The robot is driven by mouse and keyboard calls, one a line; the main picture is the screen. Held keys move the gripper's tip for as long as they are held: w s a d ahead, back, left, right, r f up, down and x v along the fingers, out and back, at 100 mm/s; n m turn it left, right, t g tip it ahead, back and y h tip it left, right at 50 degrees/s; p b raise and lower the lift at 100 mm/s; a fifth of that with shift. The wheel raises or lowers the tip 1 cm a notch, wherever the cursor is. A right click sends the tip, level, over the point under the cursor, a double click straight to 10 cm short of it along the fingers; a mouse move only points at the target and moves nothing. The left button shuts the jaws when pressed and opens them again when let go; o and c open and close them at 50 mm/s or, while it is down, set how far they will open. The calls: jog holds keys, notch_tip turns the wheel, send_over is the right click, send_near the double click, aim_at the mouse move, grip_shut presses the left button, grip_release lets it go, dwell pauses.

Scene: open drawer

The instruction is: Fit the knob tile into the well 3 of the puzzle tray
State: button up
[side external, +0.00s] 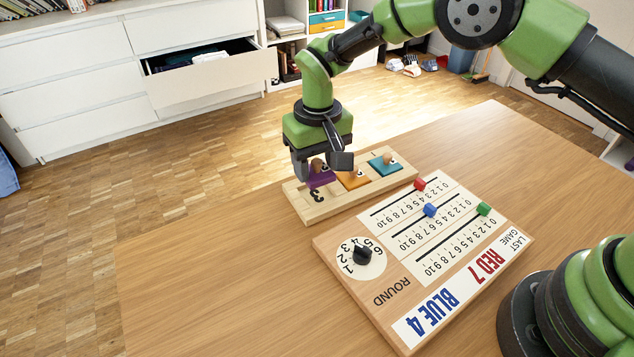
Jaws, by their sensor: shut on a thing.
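The puzzle tray (324,209) is a long light-wood board on the table. A purple knob tile (321,180) is at its left end, by the printed number 3, under my gripper (322,166). My gripper points down and is shut on this tile's wooden knob. The jaws partly hide the tile and well 3, so I cannot tell whether the tile sits flush in the well or just above it. An orange knob tile (352,181) is in the middle of the tray, and a teal knob tile (385,168) is at its right end.
A wooden scoreboard (330,244) with a black round dial (362,255) and red (420,184), blue (430,209) and green (484,209) sliders lies close in front of the tray. The table's left part is clear. A white dresser with an open drawer (210,78) stands behind.

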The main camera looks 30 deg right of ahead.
aim_at(318, 196)
jog(key=shift+f, duration=2.2)
jog(key=shift+f, duration=0.3)
jog(key=o, duration=0.8)
jog(key=shift+c, duration=0.2)
jog(key=shift+o, duration=1.1)
jog(key=shift+f, duration=0.15)
